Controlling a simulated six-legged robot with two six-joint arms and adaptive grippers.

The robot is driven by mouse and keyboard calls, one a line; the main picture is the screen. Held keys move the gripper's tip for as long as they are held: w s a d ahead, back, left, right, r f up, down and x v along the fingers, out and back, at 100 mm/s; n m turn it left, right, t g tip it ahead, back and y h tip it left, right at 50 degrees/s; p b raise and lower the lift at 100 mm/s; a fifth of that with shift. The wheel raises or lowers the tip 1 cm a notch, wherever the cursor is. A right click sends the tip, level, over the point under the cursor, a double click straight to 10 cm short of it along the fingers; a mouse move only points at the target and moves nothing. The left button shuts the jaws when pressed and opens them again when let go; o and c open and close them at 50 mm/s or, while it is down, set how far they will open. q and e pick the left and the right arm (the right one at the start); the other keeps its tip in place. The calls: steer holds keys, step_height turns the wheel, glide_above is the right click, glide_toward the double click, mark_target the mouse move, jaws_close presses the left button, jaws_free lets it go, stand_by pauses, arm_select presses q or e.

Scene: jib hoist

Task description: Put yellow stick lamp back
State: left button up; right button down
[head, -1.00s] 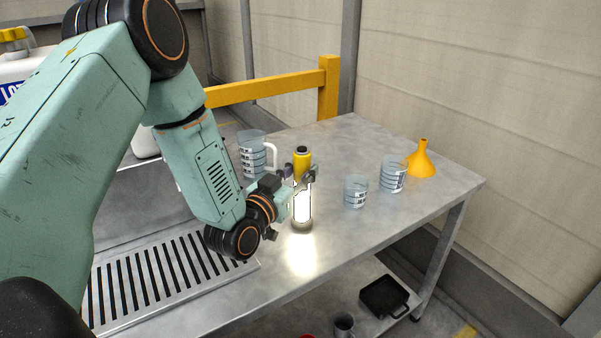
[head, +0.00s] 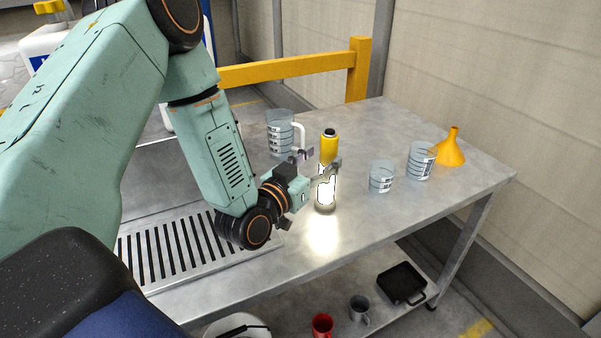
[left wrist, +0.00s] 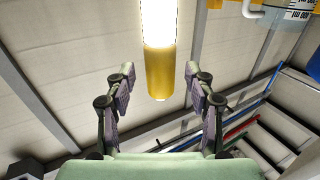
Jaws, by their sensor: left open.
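The stick lamp (head: 328,148) stands upright on the metal table, with a yellow upper part, a dark cap and a glowing white body. Its light makes a bright patch on the table in front of it. My left gripper (head: 320,161) is open beside the lamp, and one finger overlaps the lamp in the head view. In the left wrist view, the lamp's yellow end (left wrist: 160,75) shows upside down, centred just beyond the spread fingertips of my left gripper (left wrist: 160,80). The fingers do not appear to touch it. My right gripper is not in view.
Two clear measuring cups (head: 382,177) (head: 421,161) and an orange funnel (head: 450,150) stand right of the lamp. A clear jug (head: 280,135) is behind my gripper. A slotted drain (head: 175,249) lies left.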

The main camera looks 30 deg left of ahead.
arm_select(q)
steer(key=s+p, duration=0.1)
steer(key=s, duration=0.7)
steer(key=shift+s+a+p, duration=0.3)
steer(key=shift+s+p, duration=0.05)
stand_by(1.7)
